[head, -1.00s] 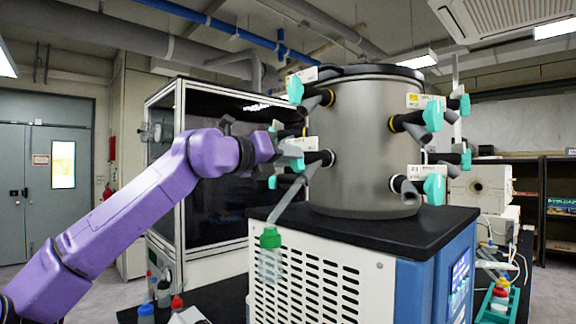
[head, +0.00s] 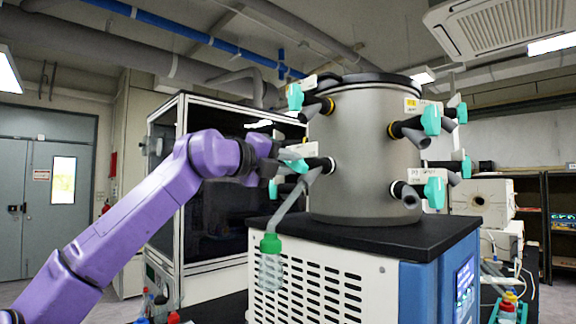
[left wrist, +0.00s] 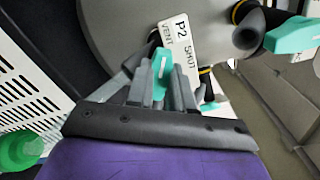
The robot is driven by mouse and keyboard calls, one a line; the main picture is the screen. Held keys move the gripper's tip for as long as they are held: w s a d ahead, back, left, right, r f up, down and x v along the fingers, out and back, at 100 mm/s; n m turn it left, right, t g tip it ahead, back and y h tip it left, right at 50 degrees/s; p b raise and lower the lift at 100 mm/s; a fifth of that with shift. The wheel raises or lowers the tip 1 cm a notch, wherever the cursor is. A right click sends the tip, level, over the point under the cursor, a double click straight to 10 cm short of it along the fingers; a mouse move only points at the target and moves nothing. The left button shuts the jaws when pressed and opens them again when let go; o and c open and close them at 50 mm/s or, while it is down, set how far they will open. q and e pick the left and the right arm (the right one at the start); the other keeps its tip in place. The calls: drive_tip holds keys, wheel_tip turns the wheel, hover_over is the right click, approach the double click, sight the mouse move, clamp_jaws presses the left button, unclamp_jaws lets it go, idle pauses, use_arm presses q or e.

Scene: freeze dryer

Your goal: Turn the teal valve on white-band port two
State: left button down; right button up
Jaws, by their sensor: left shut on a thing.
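The teal valve (head: 297,165) is on the lower left port of the steel drum (head: 365,150). Its label (left wrist: 178,42) reads P2 with VENT and SHUT in the left wrist view. My left gripper (head: 278,165) is at this port. In the left wrist view, its grey fingers (left wrist: 160,88) stand on either side of the teal handle (left wrist: 162,72) and are shut on it. The gripper hides part of the handle in the head view. My right gripper is in neither current view.
Other teal valves sit around the drum, including one above (head: 295,97) and one at lower right (head: 435,192). A green-capped bottle (head: 270,262) hangs from a grey tube below the gripper. A glass-fronted cabinet (head: 215,215) stands behind the arm.

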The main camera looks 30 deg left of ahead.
idle(0.3)
use_arm(q)
drive_tip(key=c, duration=1)
unclamp_jaws()
drive_tip(key=shift+s, duration=0.1)
drive_tip(key=shift+s+a+f+b, duration=0.1)
drive_tip(key=shift+s+a+b, duration=0.05)
drive_tip(key=shift+s+b, duration=0.2)
drive_tip(key=b+v, duration=0.3)
drive_tip(key=v, duration=0.6)
drive_tip(key=shift+s, duration=0.3)
drive_tip(key=shift+a, duration=0.2)
